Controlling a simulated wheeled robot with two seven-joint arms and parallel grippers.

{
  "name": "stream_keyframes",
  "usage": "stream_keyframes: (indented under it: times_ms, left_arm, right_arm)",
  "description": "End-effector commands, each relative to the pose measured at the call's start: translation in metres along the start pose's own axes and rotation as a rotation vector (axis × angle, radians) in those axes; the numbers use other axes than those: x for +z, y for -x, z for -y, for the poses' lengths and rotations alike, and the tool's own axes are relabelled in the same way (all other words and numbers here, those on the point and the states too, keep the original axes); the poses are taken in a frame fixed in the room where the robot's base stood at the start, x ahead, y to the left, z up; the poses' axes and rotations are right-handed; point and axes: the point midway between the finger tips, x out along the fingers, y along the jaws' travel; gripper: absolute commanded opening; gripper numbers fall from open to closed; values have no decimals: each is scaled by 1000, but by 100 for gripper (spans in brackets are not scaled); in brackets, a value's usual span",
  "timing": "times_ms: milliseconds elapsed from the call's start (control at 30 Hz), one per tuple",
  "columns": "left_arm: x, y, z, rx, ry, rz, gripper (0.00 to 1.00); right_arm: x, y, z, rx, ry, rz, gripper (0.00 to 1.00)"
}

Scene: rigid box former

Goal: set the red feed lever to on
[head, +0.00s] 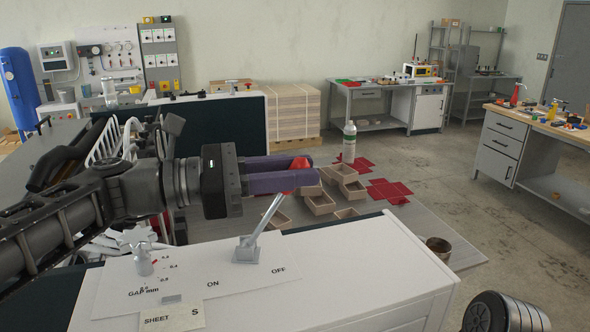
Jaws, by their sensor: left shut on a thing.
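The feed lever (265,218) is a grey metal shaft with a red knob (299,163), on a small grey base on a white machine top. The shaft leans up to the right, towards the side of the OFF label (278,271); the ON label (212,284) is left of it. My left gripper (290,176) comes in from the left, and its two purple fingers are shut on the red knob, which shows partly above and below them. My right gripper is not in view.
A small grey gap knob (143,260) stands on the panel left of the lever, near a SHEET label (172,318). Open cardboard-coloured boxes (320,203) and red flat blanks (388,191) lie beyond the machine. A brown tin (438,250) stands to the right.

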Motion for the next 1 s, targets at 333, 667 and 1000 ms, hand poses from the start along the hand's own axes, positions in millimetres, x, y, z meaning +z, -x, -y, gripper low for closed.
stream_keyframes:
  times_ms: [333, 667, 1000]
  left_arm:
    - [0, 0, 0, 1, 0, 0, 0]
    - [-1, 2, 0, 2, 3, 10, 0]
    - [7, 33, -11, 35, 63, 218, 0]
  right_arm:
    - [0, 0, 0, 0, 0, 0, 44]
    - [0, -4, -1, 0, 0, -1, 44]
    - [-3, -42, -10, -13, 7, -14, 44]
